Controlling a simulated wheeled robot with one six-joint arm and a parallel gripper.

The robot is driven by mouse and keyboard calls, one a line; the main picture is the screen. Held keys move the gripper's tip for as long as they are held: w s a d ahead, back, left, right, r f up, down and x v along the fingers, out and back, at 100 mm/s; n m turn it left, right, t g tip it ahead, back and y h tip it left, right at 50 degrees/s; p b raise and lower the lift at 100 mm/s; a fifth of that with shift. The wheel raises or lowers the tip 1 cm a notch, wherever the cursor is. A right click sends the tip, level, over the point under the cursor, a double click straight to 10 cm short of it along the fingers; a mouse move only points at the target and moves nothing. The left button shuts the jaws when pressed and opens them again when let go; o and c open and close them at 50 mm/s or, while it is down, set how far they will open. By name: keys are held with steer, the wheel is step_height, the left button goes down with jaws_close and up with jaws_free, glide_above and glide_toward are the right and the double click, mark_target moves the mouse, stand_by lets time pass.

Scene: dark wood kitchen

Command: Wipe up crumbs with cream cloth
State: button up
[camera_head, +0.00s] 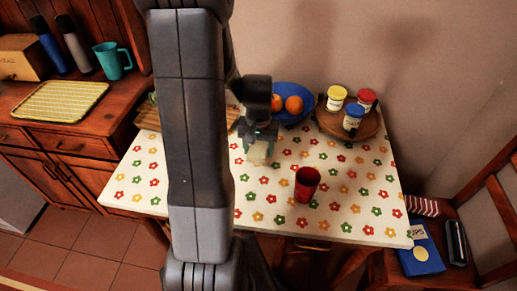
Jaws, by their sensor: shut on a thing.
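My gripper (260,138) is over the table, right of my arm, pointing down. It is shut on a small pale cream thing, the cream cloth (258,154), which hangs at or just above the tabletop; I cannot tell whether it touches. The table (340,215) has a white cover with red, green and yellow flowers. I cannot make out any crumbs on it at this size. My arm hides a wide strip of the table's left half.
A red cup (307,184) stands right of the cloth. Behind are a blue bowl (294,89) with oranges and a round wooden tray (347,132) with several lidded jars. A wooden board (150,119) lies at the back left. The front right of the table is clear.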

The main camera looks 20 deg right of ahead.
steer(key=shift+r+p, duration=0.3)
steer(key=shift+r, duration=0.45)
steer(key=shift+r+p, duration=1.15)
steer(key=shift+r, duration=0.4)
steer(key=shift+w+f, duration=0.1)
